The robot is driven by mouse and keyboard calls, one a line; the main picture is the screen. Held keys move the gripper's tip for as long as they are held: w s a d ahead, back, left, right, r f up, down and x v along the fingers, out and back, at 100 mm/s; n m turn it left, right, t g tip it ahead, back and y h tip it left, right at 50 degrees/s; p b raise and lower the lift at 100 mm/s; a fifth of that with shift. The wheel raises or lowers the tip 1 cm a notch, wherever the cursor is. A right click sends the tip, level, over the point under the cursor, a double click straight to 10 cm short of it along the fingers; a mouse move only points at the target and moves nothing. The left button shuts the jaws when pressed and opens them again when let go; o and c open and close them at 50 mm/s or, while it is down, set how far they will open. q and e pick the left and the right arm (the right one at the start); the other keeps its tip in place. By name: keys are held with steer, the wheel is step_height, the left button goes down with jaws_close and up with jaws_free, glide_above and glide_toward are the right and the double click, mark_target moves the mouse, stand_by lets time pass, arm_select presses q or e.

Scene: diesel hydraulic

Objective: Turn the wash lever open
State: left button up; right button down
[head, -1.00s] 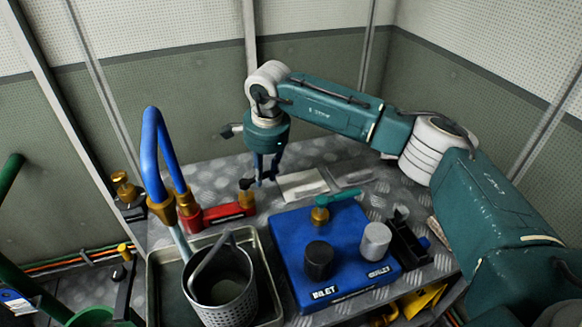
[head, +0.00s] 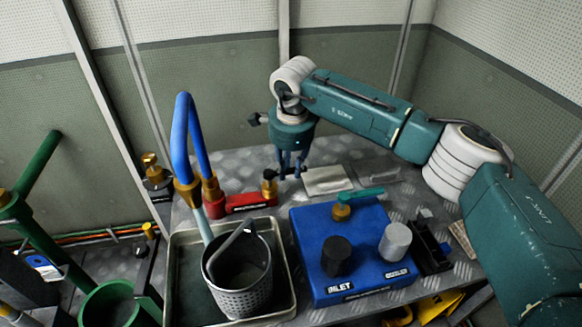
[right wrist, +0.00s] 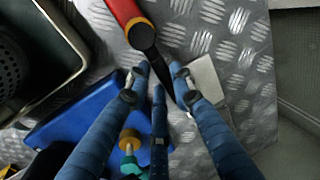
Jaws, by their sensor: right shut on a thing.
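The wash lever appears to be the black handle (head: 269,174) on a brass stem at the right end of a red block (head: 246,202). In the right wrist view the black lever (right wrist: 165,70) runs from a round hub beside the red block down between my fingers. My right gripper (head: 292,171) points down at the lever and is shut on it; its blue fingers (right wrist: 163,78) sit on both sides of the handle. The fingers partly hide the lever's far end. My left gripper is not in view.
A blue box (head: 315,262) with a green lever (head: 363,194) and black and grey knobs stands right of a metal tray (head: 183,245) holding a perforated basket (head: 243,300). A blue spout (head: 180,140) rises behind the tray. A flat pale plate (head: 326,180) lies near the gripper.

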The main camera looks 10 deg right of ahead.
steer(key=c, duration=1.5)
jaws_free()
steer(key=r, duration=0.4)
steer(key=s+r, duration=0.1)
steer(key=r, duration=0.3)
steer(key=s+r, duration=0.1)
steer(key=r, duration=0.3)
steer(key=shift+s+d, duration=0.1)
steer(key=shift+s, duration=0.1)
